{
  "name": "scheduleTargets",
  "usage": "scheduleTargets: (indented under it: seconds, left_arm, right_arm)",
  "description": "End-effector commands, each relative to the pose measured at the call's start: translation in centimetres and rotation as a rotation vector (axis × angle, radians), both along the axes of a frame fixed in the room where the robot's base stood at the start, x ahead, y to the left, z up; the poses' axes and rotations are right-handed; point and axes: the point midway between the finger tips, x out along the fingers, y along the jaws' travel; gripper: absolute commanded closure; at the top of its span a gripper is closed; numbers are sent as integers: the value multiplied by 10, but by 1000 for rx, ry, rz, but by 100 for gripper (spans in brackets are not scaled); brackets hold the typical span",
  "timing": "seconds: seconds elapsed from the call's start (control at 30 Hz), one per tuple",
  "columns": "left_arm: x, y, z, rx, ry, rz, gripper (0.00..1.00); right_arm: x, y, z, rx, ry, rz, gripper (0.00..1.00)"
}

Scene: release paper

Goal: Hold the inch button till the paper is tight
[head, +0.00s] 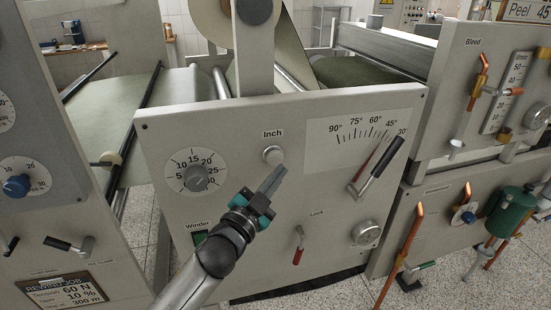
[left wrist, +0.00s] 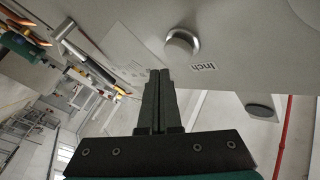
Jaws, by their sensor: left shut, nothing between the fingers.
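The Inch button (head: 273,154) is a round silver-grey knob on the middle grey panel, under the "Inch" label. It also shows in the left wrist view (left wrist: 182,43). My left gripper (head: 281,171) is shut and empty, its tips just below the button in the head view. In the left wrist view the fingertips (left wrist: 160,73) appear beside the button with a gap in the picture; I see no contact. A greenish paper web (head: 180,88) runs behind the panel, and a cream paper roll (head: 212,18) sits above it. The paper's tension is not clear. My right gripper is not in view.
On the same panel are a grey dial (head: 196,178), a green Winder switch (head: 200,238), a red-tipped Lock lever (head: 298,247), a black-handled angle lever (head: 380,157) and a round knob (head: 365,232). A panel with copper-coloured levers stands at the right.

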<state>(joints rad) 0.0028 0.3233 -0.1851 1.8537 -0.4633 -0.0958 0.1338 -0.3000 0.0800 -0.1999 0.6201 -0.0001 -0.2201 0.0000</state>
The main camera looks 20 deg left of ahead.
Motion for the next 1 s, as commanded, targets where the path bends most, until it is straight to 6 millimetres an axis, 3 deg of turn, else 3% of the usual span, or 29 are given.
scheduleTargets:
  seconds: [0.4, 0.87, 0.97, 1.0]
  left_arm:
    - [-32, -21, 1, 0, 0, 0, 100]
    - [-33, -22, 0, 1, 0, 2, 100]
    - [-32, -21, -10, -3, 22, 5, 100]
    - [-32, -19, -22, -7, 46, 9, 100]
  right_arm:
    - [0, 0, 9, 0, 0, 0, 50]
    - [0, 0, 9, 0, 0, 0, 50]
    - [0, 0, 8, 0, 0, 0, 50]
    - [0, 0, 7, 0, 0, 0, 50]
